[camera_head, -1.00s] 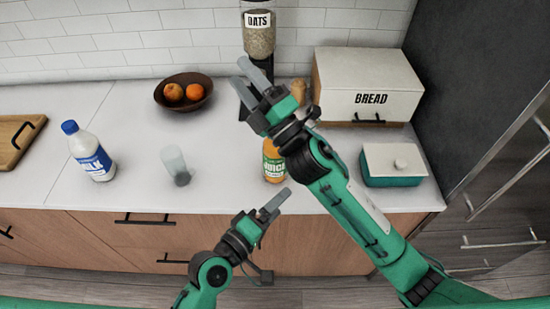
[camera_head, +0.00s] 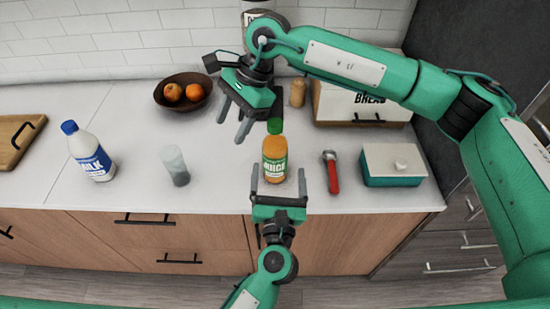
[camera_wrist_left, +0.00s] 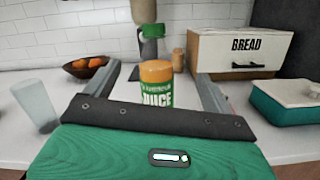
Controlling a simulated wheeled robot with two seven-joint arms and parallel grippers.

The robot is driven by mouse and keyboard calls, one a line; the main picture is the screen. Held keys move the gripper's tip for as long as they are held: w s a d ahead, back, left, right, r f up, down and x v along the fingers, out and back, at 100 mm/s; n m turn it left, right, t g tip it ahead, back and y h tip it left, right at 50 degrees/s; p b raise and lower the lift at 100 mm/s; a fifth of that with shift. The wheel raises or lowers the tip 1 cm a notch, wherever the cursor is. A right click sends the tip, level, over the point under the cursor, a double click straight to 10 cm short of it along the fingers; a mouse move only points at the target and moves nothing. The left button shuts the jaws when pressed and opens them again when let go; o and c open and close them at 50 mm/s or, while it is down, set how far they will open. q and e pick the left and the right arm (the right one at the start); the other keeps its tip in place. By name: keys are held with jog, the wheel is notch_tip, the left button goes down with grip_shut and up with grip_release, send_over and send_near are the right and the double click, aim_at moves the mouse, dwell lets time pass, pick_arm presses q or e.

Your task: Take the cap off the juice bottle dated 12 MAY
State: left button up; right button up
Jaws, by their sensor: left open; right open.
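The juice bottle (camera_head: 274,165) stands upright on the counter, orange with a green label; its date is not readable. A green cap (camera_head: 274,126) shows at its top in the head view. The bottle also shows in the left wrist view (camera_wrist_left: 156,88). My left gripper (camera_head: 278,180) is open in front of the bottle, its fingers pointing at it, one to each side in the wrist view; I cannot tell whether they touch it. My right gripper (camera_head: 234,122) is open and empty above the counter, left of the cap, with its fingers pointing down.
A red-handled tool (camera_head: 331,172) and a teal lidded dish (camera_head: 393,166) lie to the right. A cup (camera_head: 175,166) and a milk bottle (camera_head: 90,152) stand to the left. A fruit bowl (camera_head: 183,92) and bread box (camera_head: 362,104) are behind. Counter between cup and milk is clear.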

aim_at(274, 141)
jog(key=w+d+r+h, duration=0.1)
jog(key=w+d, duration=0.1)
jog(key=d, duration=0.1)
jog(key=w+d+r+t+h, duration=0.1)
jog(key=w+d+h, duration=0.1)
jog(key=w+d+r+t+h, duration=0.1)
jog(key=w+d, duration=0.1)
jog(key=d, duration=0.1)
jog(key=shift+w+d+h, duration=0.1)
jog(key=shift+d+h, duration=0.2)
jog(key=shift+d, duration=0.15)
pick_arm(q)
jog(key=w+f+n, duration=0.1)
jog(key=w, duration=0.3)
jog(key=w+f+n+g+y, duration=0.1)
jog(key=w, duration=0.4)
jog(key=w+a+f+n+y, duration=0.1)
jog(key=w, duration=0.3)
jog(key=shift+w+n+g, duration=0.35)
jog(key=shift+n+g, duration=0.05)
jog(key=shift+r, duration=0.1)
